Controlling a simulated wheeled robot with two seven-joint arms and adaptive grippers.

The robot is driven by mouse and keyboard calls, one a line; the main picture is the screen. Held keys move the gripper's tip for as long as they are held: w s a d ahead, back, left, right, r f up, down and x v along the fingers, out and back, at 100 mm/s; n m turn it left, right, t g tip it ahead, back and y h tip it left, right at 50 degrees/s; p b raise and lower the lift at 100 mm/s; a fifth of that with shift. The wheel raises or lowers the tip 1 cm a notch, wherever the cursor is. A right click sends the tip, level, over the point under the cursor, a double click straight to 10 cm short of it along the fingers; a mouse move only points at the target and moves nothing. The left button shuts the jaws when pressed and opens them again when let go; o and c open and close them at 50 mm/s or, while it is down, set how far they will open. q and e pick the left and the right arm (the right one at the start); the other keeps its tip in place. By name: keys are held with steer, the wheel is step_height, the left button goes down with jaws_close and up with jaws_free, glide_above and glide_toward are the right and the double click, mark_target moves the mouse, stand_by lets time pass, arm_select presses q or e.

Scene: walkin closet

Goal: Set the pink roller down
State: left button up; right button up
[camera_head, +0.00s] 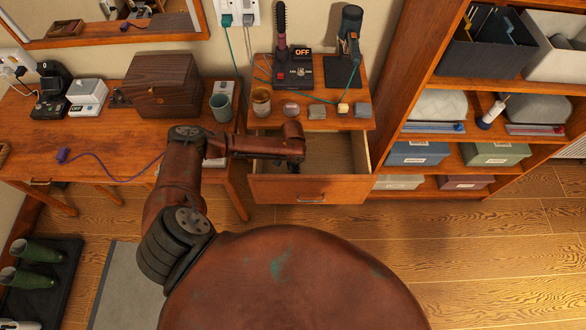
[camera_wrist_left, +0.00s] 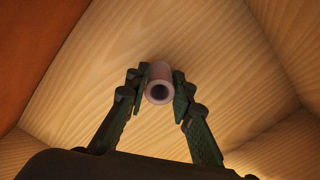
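The pink roller (camera_wrist_left: 159,88) is a small hollow cylinder. In the left wrist view it sits between the two fingertips of my left gripper (camera_wrist_left: 160,84), with its open end facing the camera. The fingers look closed against its sides. Pale wood drawer boards fill the background of that view. In the head view my left gripper (camera_head: 294,167) points down into the open drawer (camera_head: 313,189), near its left side. The roller is not distinguishable there. I cannot tell whether the roller touches the drawer bottom. My right gripper is not in view.
A wooden box (camera_head: 163,85) stands on the left desk. Shelves (camera_head: 410,137) rise right. The drawer's right interior looks clear.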

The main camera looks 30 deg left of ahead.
arm_select(q)
steer(key=o, duration=0.4)
steer(key=shift+o, duration=0.2)
step_height(320, 180, up, 12)
steer(key=p, duration=0.2)
steer(key=shift+r, duration=0.2)
